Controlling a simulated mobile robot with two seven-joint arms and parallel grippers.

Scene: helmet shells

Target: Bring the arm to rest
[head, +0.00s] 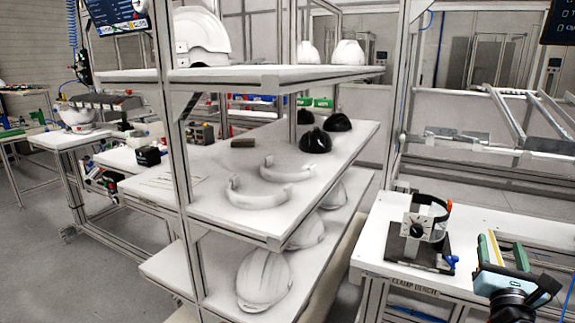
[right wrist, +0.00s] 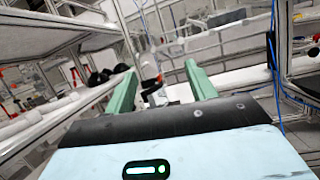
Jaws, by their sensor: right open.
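My right gripper (head: 505,241) is at the lower right of the head view, over the right-hand workbench. Its two green fingers stand apart with nothing between them. In the right wrist view the open fingers (right wrist: 160,68) point toward the clamp fixture, which shows beyond them. The fixture (head: 422,222) has a dark base and a grey and black ring-like holder, and stands on the bench left of the gripper, apart from it. My left gripper is not in view.
The workbench (head: 385,212) has a bare strip along its left side. A shelf rack (head: 268,236) to its left holds white helmet shells (head: 264,278), black shells (head: 316,141) and white curved bands (head: 257,194). Its uprights and shelf edges stand close to the bench.

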